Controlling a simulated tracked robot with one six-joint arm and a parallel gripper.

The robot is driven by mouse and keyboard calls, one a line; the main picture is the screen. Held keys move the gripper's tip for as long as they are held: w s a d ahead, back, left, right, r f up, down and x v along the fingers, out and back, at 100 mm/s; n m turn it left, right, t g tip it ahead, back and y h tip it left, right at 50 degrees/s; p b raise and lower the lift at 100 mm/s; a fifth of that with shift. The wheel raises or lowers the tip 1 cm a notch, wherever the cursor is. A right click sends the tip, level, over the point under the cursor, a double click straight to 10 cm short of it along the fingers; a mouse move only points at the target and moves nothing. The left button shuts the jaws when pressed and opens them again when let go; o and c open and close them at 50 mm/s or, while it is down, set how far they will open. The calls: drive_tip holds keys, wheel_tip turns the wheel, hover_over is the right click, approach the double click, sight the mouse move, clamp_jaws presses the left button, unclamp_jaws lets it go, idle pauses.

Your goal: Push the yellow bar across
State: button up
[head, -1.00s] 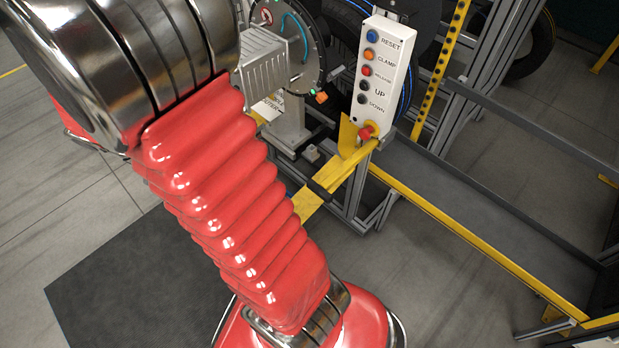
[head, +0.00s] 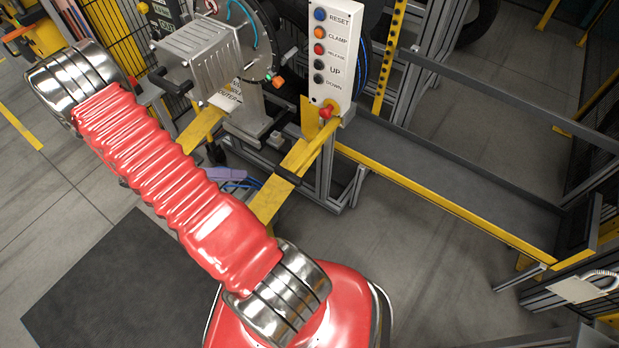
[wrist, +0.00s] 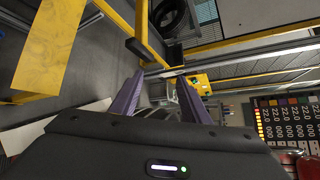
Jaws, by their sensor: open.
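A yellow bar (head: 268,200) with a black grip on it runs diagonally in front of the button post in the head view. In the wrist view, a yellow bar (wrist: 142,18) with a black block at its end stands at the top, just beyond my fingertips. My gripper (wrist: 158,80) has two purple fingers spread apart with nothing between them. In the head view only a bit of purple finger shows, left of the bar and apart from it; my red arm hides the rest.
A white button post (head: 334,50) with a red knob stands behind the bar. A grey motor housing (head: 200,55) is to its left. A yellow-edged grey platform (head: 450,165) extends right. A broad yellow plate (wrist: 50,45) is near at upper left in the wrist view. Floor is clear in front.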

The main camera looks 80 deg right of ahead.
drive_tip(key=s+d+f+n+g+h, duration=0.1)
drive_tip(key=s+d+f+n+g, duration=0.2)
drive_tip(key=f, duration=0.6)
drive_tip(key=s+n, duration=0.2)
drive_tip(key=s, duration=0.1)
drive_tip(key=shift+s+d+f+n+h, duration=0.15)
drive_tip(key=shift+s+d+n+h, duration=0.15)
drive_tip(key=shift+s+d, duration=0.1)
drive_tip(key=shift+s, duration=0.1)
drive_tip(key=x, duration=1.3)
drive_tip(key=shift+s, duration=0.3)
drive_tip(key=shift+c, duration=0.7)
clamp_jaws()
